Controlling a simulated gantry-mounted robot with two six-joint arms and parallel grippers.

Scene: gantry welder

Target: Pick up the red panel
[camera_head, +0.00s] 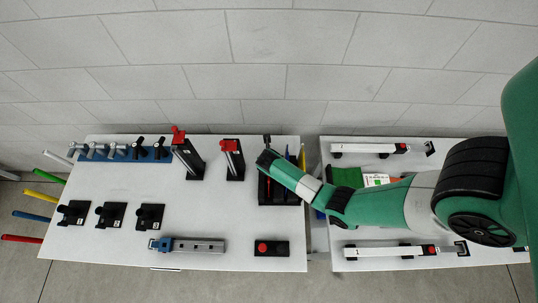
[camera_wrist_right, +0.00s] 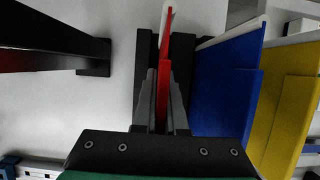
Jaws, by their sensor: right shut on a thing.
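The red panel (camera_wrist_right: 165,80) shows edge-on in the right wrist view, between the two fingers of my right gripper (camera_wrist_right: 162,100). The gripper is shut on it. In the head view my right gripper (camera_head: 268,158) is over the black rack (camera_head: 280,197) on the left table, and it hides most of the panel there. Whether the panel is still seated in the rack I cannot tell. My left gripper is not in view.
A blue panel (camera_wrist_right: 225,85) and a yellow panel (camera_wrist_right: 290,115) stand close to the right of my gripper in the wrist view. Red-topped clamps (camera_head: 232,158) stand left of the rack. A red button box (camera_head: 268,248) lies in front.

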